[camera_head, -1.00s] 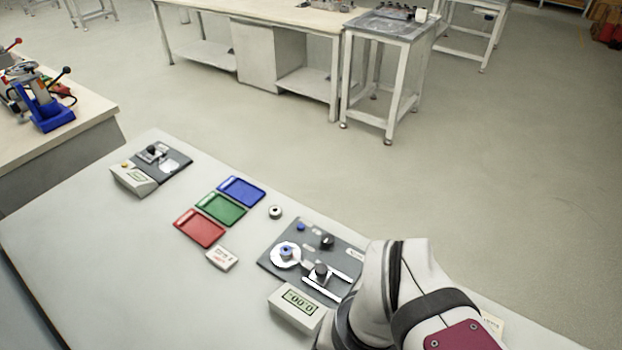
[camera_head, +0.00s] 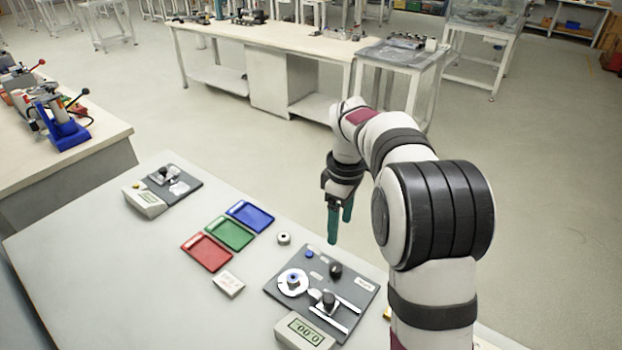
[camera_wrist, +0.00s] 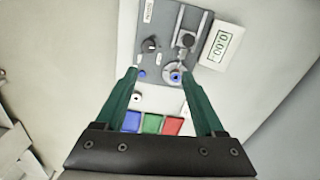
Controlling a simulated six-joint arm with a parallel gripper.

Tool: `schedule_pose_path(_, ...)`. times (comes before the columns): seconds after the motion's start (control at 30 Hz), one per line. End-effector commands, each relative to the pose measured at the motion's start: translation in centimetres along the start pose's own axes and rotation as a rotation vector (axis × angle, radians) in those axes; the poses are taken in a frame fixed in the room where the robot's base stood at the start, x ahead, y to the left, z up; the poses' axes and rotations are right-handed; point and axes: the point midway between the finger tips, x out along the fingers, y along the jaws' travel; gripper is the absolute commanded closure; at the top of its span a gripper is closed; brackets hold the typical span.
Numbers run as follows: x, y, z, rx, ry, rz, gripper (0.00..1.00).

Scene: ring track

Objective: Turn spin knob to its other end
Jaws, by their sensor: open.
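A dark grey panel (camera_head: 352,312) lies on the table. A black round knob (camera_head: 335,269) stands near its far edge and looks like the spin knob. In the wrist view this knob (camera_wrist: 150,45) shows a light mark on its top; its exact setting is too small to read. A second dark knob (camera_head: 328,298) sits by white rails, beside a white disc (camera_head: 291,289) with a blue centre. My gripper (camera_head: 340,232) is open and empty, pointing down above and beyond the panel. In the wrist view the panel lies past the green fingertips (camera_wrist: 158,71), not touching them.
A display box (camera_head: 305,333) stands at the panel's near side. Blue, green and red trays (camera_head: 207,252), a small white ring-like part (camera_head: 284,238) and a label block (camera_head: 228,284) lie to the left. A second panel (camera_head: 180,184) is at the far left. The table's left front is clear.

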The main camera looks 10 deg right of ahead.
Motion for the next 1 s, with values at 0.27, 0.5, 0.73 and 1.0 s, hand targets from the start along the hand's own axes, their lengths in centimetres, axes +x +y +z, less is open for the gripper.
schedule_pose_path(0.27,4.3,2.5,-0.8,-0.144,-0.013,0.007,0.29)
schedule_pose_path(0.5,11.6,2.5,-0.7,-0.140,-0.013,0.005,0.29)
schedule_pose_path(0.73,16.4,2.6,-0.7,-0.140,-0.011,0.009,0.29)
schedule_pose_path(1.0,17.6,2.7,-0.7,-0.139,-0.010,0.011,0.29)
